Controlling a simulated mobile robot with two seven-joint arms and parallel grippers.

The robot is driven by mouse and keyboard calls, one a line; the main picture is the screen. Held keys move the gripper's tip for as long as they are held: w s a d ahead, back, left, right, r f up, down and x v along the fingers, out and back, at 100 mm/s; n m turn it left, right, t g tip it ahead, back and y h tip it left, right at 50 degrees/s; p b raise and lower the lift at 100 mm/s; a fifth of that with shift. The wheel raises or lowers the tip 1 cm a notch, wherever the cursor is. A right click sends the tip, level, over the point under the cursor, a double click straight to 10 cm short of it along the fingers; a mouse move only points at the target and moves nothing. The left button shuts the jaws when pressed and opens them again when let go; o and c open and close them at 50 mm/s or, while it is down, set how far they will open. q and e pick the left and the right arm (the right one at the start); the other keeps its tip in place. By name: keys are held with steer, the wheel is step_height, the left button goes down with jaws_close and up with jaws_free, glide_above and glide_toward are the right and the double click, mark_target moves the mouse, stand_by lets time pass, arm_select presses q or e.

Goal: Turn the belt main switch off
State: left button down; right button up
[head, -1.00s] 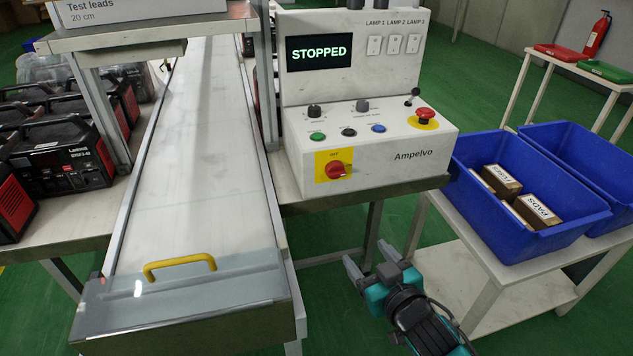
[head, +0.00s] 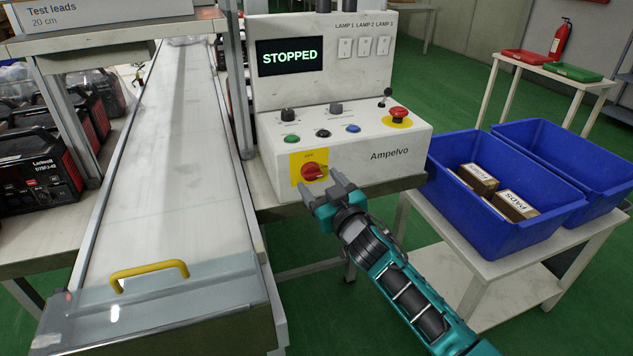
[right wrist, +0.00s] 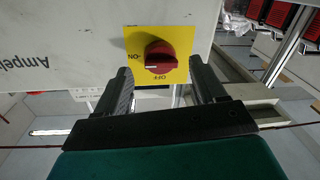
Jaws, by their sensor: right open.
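The belt main switch (head: 314,172) is a red rotary knob on a yellow plate (head: 296,174), on the front face of the white control box (head: 400,157). In the right wrist view the knob (right wrist: 160,57) shows a white pointer line toward the ON label, with OFF on another side of the plate. My right gripper (head: 325,186) is open and empty just in front of the knob, slightly lower right in the head view. In the right wrist view its fingers (right wrist: 162,85) lie either side of the knob's line, apparently short of it. My left gripper is not in view.
The display (head: 290,57) reads STOPPED. Green, black and blue buttons and a red emergency button (head: 398,113) sit on the sloped top. The conveyor belt (head: 175,150) lies to the left, blue bins (head: 510,240) to the right.

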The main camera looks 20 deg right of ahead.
mark_target(312, 173)
steer(key=shift+w+a, duration=0.15)
steer(key=shift+w, duration=0.8)
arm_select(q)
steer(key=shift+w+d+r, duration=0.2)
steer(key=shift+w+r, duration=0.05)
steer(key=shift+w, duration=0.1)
arm_select(e)
steer(key=shift+w, duration=0.35)
steer(key=c, duration=1)
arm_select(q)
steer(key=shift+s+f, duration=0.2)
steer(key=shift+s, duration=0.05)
